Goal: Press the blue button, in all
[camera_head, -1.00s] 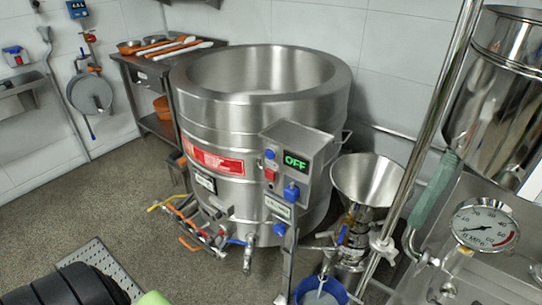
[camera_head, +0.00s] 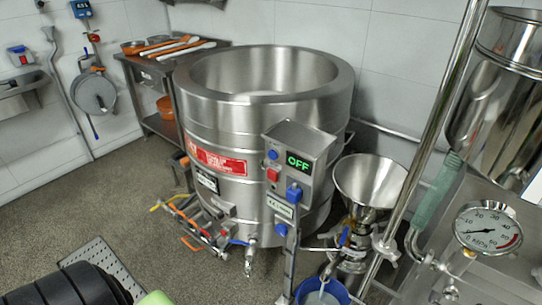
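A grey control box (camera_head: 313,141) stands on a post in front of a large steel kettle (camera_head: 262,95). Its display (camera_head: 298,162) reads OFF in green. On its left face a small round blue button (camera_head: 272,155) sits above a red button (camera_head: 272,174). A larger blue plug-like part (camera_head: 294,193) is at the box's lower front. Neither of my grippers is in view.
A steel funnel (camera_head: 369,183) on a mill stands right of the kettle, with a blue bucket (camera_head: 335,290) below. A pressure gauge (camera_head: 488,228) and steel pole (camera_head: 440,120) are at right. Valves and pipes (camera_head: 205,232) run along the kettle's base. Open floor (camera_head: 110,200) lies left.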

